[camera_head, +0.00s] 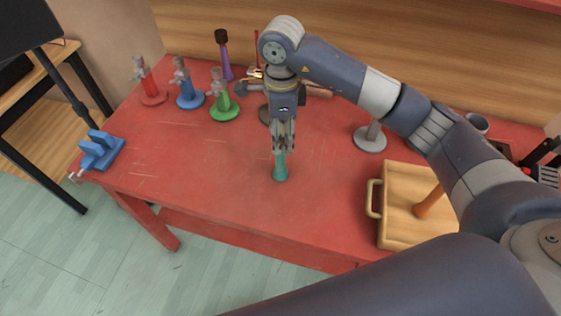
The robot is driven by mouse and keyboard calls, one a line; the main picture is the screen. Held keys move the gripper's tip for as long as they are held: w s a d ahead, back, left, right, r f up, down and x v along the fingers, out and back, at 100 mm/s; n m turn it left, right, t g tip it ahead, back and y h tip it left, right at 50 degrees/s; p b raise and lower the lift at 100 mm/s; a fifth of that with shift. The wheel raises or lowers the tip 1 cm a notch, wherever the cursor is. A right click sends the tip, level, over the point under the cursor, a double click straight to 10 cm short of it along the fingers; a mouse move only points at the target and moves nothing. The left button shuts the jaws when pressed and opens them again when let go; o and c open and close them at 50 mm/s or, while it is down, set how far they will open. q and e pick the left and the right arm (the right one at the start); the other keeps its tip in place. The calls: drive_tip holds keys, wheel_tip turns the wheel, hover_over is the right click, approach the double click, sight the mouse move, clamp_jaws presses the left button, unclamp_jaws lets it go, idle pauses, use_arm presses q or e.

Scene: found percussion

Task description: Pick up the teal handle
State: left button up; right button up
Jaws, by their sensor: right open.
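The teal handle (280,172) stands about upright on the red table (225,195), near the middle of the table. My right gripper (283,147) points down right above it, and its fingers reach the top of the handle in the picture. The gripper is open. The fingertips overlap the handle's upper end, so I cannot tell whether they touch it or stand around it. My left gripper is not in view.
Red, blue and green stands (221,103) with grey tops stand at the back left. A blue clamp-like block (101,150) sits at the left edge. A wooden case (395,170) with an orange-brown handle (429,203) lies at the right. The front middle is clear.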

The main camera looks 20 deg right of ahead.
sight(281, 157)
drive_tip(key=shift+f, duration=0.35)
wheel_tip(281, 157, down, 4)
drive_tip(key=shift+w+a+f+p, duration=0.1)
drive_tip(key=shift+f+p, duration=0.15)
drive_tip(key=shift+p, duration=0.9)
clamp_jaws()
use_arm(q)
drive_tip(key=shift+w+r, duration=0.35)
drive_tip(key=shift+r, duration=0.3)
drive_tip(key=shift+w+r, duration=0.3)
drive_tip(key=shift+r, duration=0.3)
